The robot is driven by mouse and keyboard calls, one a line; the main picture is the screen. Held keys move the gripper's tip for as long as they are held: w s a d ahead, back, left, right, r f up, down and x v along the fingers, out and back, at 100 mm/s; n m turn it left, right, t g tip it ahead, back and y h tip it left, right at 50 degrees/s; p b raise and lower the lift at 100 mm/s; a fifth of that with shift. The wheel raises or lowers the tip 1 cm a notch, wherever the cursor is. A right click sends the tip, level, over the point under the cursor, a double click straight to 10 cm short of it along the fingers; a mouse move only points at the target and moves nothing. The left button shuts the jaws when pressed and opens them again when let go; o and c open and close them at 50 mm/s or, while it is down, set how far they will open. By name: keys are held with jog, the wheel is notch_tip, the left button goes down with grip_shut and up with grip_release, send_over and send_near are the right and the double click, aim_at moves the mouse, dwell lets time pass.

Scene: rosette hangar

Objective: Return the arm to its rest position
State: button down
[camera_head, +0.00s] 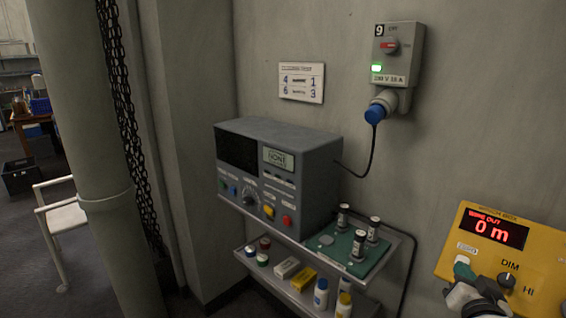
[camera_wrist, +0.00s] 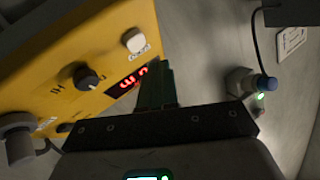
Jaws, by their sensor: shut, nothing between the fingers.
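My gripper (camera_head: 462,268) shows at the lower right of the head view, with green fingertips in front of the left part of a yellow control box (camera_head: 540,270). In the wrist view my gripper (camera_wrist: 157,88) is shut and empty, its green fingers close together. The yellow box (camera_wrist: 60,45) fills the upper left there, with a dark knob (camera_wrist: 85,78) and a white button (camera_wrist: 134,40). I cannot tell whether the fingertips touch the box. The arm is partly cut off by the lower edge of the head view.
A grey instrument (camera_head: 285,175) stands on a wall shelf left of the box, beside a green board (camera_head: 345,255) with small cylinders. Bottles and small boxes fill a lower shelf. A wall switch (camera_head: 398,55) has a blue plug and cable. A thick pillar (camera_head: 85,130) stands left.

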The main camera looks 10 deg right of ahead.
jog(key=s+a+f+n+g+y, duration=0.2)
jog(key=s+a+f+g, duration=0.15)
jog(key=s+f, duration=0.4)
jog(key=s+a+f+n+g+y, duration=0.25)
jog(key=s+a+f, duration=0.2)
jog(key=f, duration=0.55)
jog(key=s+a+f+n+g+y, duration=0.1)
jog(key=s+a+f+g, duration=0.1)
jog(key=s, duration=0.4)
jog(key=s+a+f+n+g+y, duration=0.1)
jog(key=s+a+f+g, duration=0.1)
jog(key=s, duration=0.5)
jog(key=s+a+f+n+g+y, duration=0.1)
jog(key=s+a+f+n+g, duration=0.1)
jog(key=s, duration=0.5)
jog(key=shift+a+f+g, duration=0.6)
jog(key=shift+a+g, duration=0.25)
jog(key=shift+g, duration=0.05)
